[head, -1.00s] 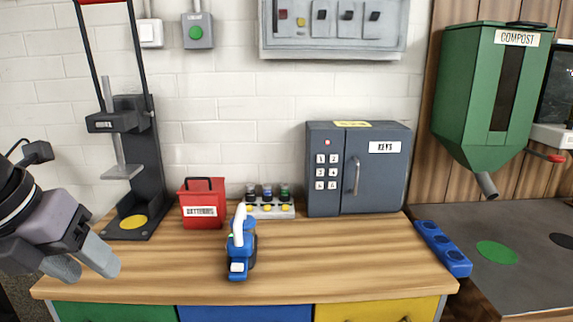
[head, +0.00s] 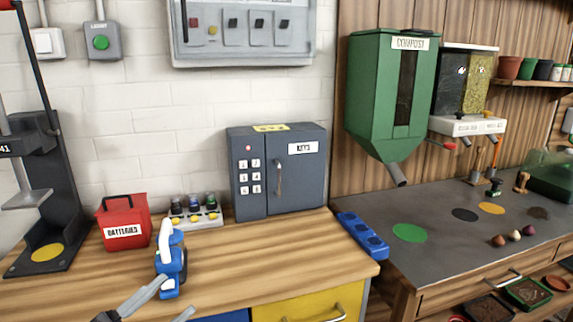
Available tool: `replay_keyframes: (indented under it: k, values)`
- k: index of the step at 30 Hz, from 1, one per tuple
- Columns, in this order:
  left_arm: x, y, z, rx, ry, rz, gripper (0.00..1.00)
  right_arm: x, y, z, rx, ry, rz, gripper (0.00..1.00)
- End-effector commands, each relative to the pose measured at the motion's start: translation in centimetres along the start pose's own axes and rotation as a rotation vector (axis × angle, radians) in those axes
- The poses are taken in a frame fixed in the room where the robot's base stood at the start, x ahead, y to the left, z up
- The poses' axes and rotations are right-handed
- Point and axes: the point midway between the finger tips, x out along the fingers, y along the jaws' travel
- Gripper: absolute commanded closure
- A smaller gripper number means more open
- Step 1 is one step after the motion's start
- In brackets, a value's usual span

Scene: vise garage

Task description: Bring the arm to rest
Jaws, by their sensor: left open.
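My left gripper (head: 160,304) shows at the bottom left of the head view, low in front of the wooden workbench (head: 295,250). Its two grey fingers are spread apart with nothing between them, and part of it is cut off by the lower edge. A blue and white hand tool (head: 171,262) stands on the bench just beyond the fingers; I cannot tell whether a finger touches it. My right gripper is not in view.
On the bench stand a black press (head: 42,190), a red batteries box (head: 124,222), a rack of small bottles (head: 195,218) and a grey key cabinet (head: 298,175). A blue tray (head: 362,236) lies at the right edge. A green compost hopper (head: 385,95) hangs above the grey counter (head: 445,255).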

Motion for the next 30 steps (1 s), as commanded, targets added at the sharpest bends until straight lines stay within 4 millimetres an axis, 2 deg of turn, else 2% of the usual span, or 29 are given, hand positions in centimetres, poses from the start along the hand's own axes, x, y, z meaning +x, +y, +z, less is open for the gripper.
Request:
replay_keyframes:
  k: [1, 4, 6, 9, 12, 15, 18, 21, 30]
  values:
    - [-1.5, 1.1, 2.7, -0.090, -0.122, -0.073, 0.49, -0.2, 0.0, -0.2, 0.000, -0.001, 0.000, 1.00]
    - [-5.4, 4.1, 8.0, -0.245, -0.385, -0.182, 0.49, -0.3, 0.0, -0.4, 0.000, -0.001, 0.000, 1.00]
    - [-8.8, 7.2, 10.9, -0.348, -0.567, -0.226, 0.49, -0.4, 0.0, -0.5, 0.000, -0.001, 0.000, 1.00]
    - [-13.5, 12.0, 13.5, -0.479, -0.797, -0.250, 0.49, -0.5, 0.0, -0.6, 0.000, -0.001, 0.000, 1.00]
    - [-17.5, 16.3, 14.5, -0.585, -0.974, -0.246, 0.49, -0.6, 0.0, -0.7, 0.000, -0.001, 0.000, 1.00]
    - [-20.3, 19.6, 14.6, -0.663, -1.095, -0.233, 0.49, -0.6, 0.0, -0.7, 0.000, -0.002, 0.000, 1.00]
    - [-21.8, 21.4, 14.4, -0.706, -1.159, -0.220, 0.49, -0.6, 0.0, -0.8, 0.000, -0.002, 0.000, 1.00]
    - [-22.4, 22.1, 14.3, -0.723, -1.183, -0.215, 0.49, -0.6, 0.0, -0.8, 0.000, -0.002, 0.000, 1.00]
    - [-22.4, 22.1, 14.3, -0.722, -1.183, -0.214, 0.49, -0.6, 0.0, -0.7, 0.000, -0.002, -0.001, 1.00]
